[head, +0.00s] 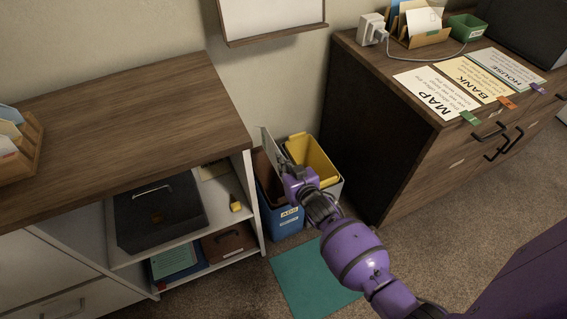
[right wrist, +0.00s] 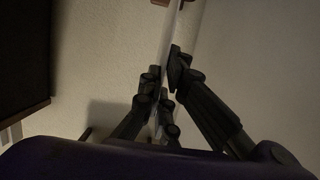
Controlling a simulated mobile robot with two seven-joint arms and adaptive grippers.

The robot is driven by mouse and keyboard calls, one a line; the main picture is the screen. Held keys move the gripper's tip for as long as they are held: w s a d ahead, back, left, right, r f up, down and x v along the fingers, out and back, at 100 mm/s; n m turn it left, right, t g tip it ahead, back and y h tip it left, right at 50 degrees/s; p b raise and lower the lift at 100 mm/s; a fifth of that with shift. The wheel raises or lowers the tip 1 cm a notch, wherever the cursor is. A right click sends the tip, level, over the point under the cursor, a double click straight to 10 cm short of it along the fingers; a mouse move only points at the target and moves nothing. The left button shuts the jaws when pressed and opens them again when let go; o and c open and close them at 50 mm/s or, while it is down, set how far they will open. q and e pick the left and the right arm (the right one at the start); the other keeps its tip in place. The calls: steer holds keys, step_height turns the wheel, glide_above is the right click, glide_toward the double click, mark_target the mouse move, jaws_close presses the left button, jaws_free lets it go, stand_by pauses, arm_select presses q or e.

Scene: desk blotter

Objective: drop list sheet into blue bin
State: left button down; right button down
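My right gripper (head: 287,170) is above the bins in the gap between the two cabinets. In the right wrist view its dark fingers (right wrist: 171,80) are closed on a thin pale sheet (right wrist: 179,30), seen nearly edge-on. The sheet also shows in the head view (head: 269,146), upright above the blue bin. Its writing cannot be read from here. The blue bin (head: 283,226), with a label on its front, stands on the floor below the gripper, which partly hides its opening. My left gripper is not in view.
A bin with a yellow rim (head: 318,160) stands right beside the blue one. The dark cabinet (head: 365,130) is close on the right, the open shelf unit (head: 252,205) on the left. A teal mat (head: 305,275) lies in front. MAP (head: 437,95), BANK and HOUSE sheets lie on the right cabinet.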

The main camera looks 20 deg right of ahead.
steer(key=shift+f+b, duration=0.95)
steer(key=shift+f, duration=0.5)
steer(key=shift+f+b, duration=0.55)
steer(key=shift+f, duration=0.25)
steer(key=shift+f+b, duration=1.8)
steer(key=shift+f, duration=0.9)
steer(key=c, duration=2.5)
jaws_free()
steer(key=o, duration=0.6)
steer(key=shift+o, duration=0.2)
